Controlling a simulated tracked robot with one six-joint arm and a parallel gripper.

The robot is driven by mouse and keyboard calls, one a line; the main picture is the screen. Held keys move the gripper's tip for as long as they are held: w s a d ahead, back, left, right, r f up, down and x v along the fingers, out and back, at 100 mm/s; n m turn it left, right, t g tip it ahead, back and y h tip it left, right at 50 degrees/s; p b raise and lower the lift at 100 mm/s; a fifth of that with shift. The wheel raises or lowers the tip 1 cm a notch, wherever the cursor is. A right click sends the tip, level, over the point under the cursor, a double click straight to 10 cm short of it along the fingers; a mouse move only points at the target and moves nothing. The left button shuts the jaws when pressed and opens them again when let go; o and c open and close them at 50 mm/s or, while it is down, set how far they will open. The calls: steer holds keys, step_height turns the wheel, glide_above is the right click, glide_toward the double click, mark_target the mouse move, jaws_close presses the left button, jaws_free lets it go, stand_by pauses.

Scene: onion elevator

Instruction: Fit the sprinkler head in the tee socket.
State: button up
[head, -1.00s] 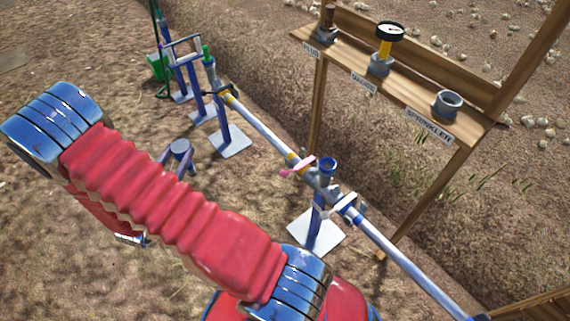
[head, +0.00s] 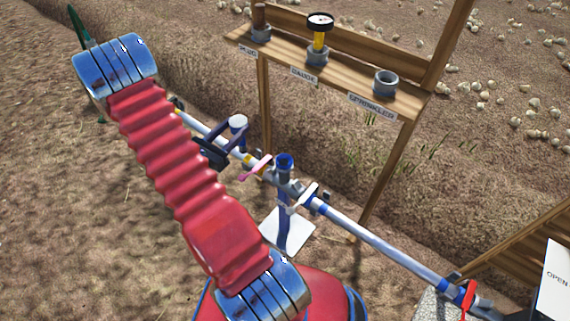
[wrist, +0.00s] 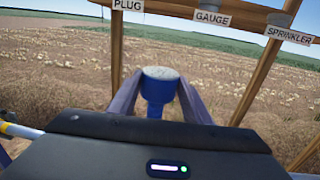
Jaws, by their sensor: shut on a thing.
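The sprinkler head (wrist: 158,92) is blue with a pale grey top and stands upright between the two fingers of my gripper (wrist: 160,82) in the wrist view. My gripper is shut on it. In the head view the sprinkler head (head: 238,122) shows as a small pale top between my fingers, above the pipe line, left of the tee. The tee socket (head: 284,161) is a blue-rimmed, upward-facing opening on the pipe above a blue post. It looks empty, and the sprinkler head is apart from it. The tee is not visible in the wrist view.
A wooden rack (head: 345,83) behind the pipe holds a plug (head: 261,24), a gauge (head: 319,38) and an empty grey sprinkler holder (head: 386,82). A pink lever (head: 255,167) is beside the tee on the left. The pipe (head: 380,242) runs on to a red-handled valve (head: 468,297).

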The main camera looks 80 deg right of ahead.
steer(key=s+d+m+g+y, duration=0.2)
steer(key=s+d+g, duration=0.2)
steer(key=s, duration=0.9)
steer(key=shift+s+d+r+m, duration=0.3)
steer(key=shift+d+m, duration=0.1)
steer(key=shift+d, duration=0.2)
steer(key=shift+f, duration=0.15)
steer(key=shift+f, duration=2.95)
step_height(320, 180, down, 4)
steer(key=o, duration=1.2)
